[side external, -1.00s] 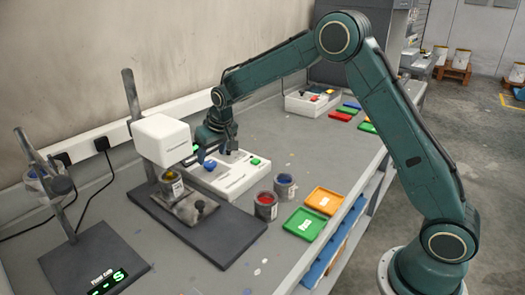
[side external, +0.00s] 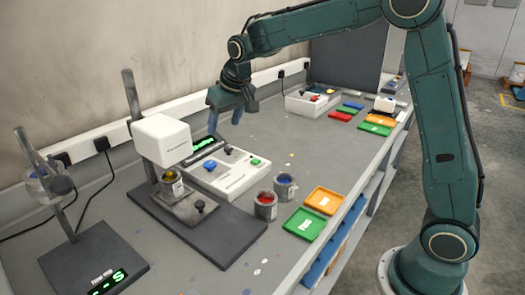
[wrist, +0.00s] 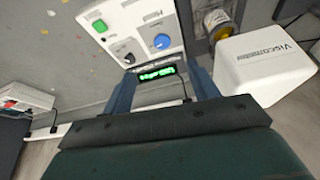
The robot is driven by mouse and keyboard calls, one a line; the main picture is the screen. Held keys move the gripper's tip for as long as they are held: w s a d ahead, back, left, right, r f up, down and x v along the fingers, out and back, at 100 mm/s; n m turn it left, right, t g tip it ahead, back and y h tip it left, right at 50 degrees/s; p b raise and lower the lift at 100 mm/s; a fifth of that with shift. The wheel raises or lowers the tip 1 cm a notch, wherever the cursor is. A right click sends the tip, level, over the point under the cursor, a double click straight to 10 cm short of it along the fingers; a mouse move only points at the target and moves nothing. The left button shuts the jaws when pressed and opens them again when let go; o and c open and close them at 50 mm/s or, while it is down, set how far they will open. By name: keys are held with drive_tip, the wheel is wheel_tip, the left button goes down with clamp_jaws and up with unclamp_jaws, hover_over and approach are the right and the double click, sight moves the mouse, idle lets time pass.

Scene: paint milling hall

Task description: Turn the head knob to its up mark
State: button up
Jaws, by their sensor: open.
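The white control box (side external: 222,172) on the bench carries a blue knob (side external: 210,166), a black knob (side external: 229,150) and a green button (side external: 256,161). I cannot tell which knob is the head knob. In the wrist view the blue knob (wrist: 161,41) and black knob (wrist: 123,50) show unobstructed; their marks are too small to read. A lit green display (wrist: 157,73) lies beyond them. My gripper (side external: 225,122) is open and empty, raised above the box's far side. Its blue fingers also show in the wrist view (wrist: 161,74), apart from the knobs.
The white viscometer head (side external: 162,140) stands on its post left of the box, over a can (side external: 172,187). Two cans (side external: 266,206) and colored trays (side external: 305,224) lie nearer the bench edge. The bench between is mostly clear.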

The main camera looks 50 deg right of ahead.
sight(210, 163)
drive_tip(key=s+r, duration=0.3)
drive_tip(key=s, duration=0.4)
drive_tip(key=s+r, duration=0.3)
drive_tip(key=s, duration=0.3)
drive_tip(key=shift+s+n, duration=0.3)
drive_tip(key=shift+s, duration=0.1)
drive_tip(key=shift+w+a, duration=0.1)
drive_tip(key=shift+w, duration=0.05)
drive_tip(key=w+f+m, duration=0.1)
drive_tip(key=w+f, duration=0.3)
drive_tip(key=w, duration=0.4)
drive_tip(key=w+a+f+m+h, duration=0.1)
drive_tip(key=w+f, duration=0.3)
drive_tip(key=w, duration=0.4)
drive_tip(key=shift+w+a+m, duration=0.15)
drive_tip(key=shift+w+m, duration=0.15)
drive_tip(key=shift+m, duration=0.5)
drive_tip(key=shift+f, duration=0.15)
drive_tip(key=x, duration=1.3)
drive_tip(key=shift+s+f, duration=0.1)
drive_tip(key=shift+f, duration=0.3)
